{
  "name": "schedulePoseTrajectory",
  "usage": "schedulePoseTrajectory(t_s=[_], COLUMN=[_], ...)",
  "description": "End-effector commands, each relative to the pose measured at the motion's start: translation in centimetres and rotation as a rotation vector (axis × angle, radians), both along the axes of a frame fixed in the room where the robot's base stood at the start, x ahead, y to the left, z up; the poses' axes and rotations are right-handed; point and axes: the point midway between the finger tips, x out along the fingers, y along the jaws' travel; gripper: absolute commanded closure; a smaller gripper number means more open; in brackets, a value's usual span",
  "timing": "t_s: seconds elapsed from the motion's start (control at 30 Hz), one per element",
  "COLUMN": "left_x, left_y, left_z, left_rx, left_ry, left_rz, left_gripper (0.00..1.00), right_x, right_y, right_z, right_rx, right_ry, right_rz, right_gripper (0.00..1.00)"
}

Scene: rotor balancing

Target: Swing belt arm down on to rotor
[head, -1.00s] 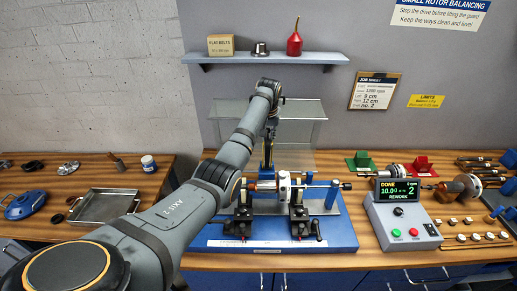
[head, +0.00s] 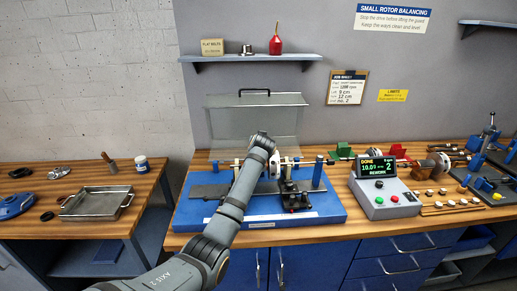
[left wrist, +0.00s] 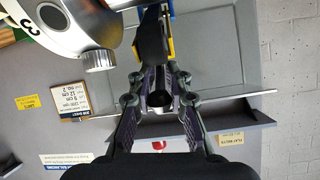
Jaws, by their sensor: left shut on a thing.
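The rotor (head: 274,164), with a white disc on a shaft, lies across the supports of the blue balancing stand (head: 325,208). In the left wrist view its pale disc (left wrist: 60,22) and a metal knob show at the upper left. My left gripper (left wrist: 160,92) is shut on the dark end of the belt arm (left wrist: 152,40), which has yellow edges and a blue part beyond. In the head view my left arm hides the gripper and the belt arm. Whether the belt touches the rotor is hidden. My right gripper is in neither view.
The clear guard (head: 230,118) stands raised behind the stand, its black handle on top. A control box (head: 384,197) reading "REWORK" stands to the right, beside small weights. A metal tray (head: 97,203) is on the left table. A shelf (head: 250,57) hangs above.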

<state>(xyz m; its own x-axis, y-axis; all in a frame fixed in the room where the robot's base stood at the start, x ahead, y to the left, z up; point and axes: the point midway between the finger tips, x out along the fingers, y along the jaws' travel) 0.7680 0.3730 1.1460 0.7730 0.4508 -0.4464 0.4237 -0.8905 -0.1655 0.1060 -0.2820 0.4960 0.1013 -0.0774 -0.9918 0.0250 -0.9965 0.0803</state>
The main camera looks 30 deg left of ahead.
Motion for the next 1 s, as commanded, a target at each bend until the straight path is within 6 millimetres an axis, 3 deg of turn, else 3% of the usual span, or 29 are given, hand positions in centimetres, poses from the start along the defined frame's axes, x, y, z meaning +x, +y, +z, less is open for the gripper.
schedulePoseTrajectory(t_s=[0.03,0.2,0.77,0.8,0.9,1.0], left_x=[0.0,0.0,0.0,0.0,-0.1,-0.1], left_y=[0.0,0.0,0.0,0.0,0.0,0.0], left_z=[-0.3,-0.5,-0.4,-0.4,-0.5,-0.6], left_rx=[0.013,0.04,0.052,0.052,0.052,0.05], left_ry=[-0.026,-0.067,-0.09,-0.09,-0.087,-0.085], left_rz=[-0.001,-0.001,-0.001,0.0,0.0,-0.001], left_gripper=[1.0,1.0,1.0,0.8,0.66,0.66], right_x=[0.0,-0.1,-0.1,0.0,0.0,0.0], right_y=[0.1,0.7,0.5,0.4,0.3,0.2], right_z=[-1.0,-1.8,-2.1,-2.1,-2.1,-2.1], right_rx=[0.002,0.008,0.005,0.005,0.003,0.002], right_ry=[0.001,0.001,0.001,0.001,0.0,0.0], right_rz=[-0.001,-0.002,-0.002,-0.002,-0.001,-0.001], right_gripper=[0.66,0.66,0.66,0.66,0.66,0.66])
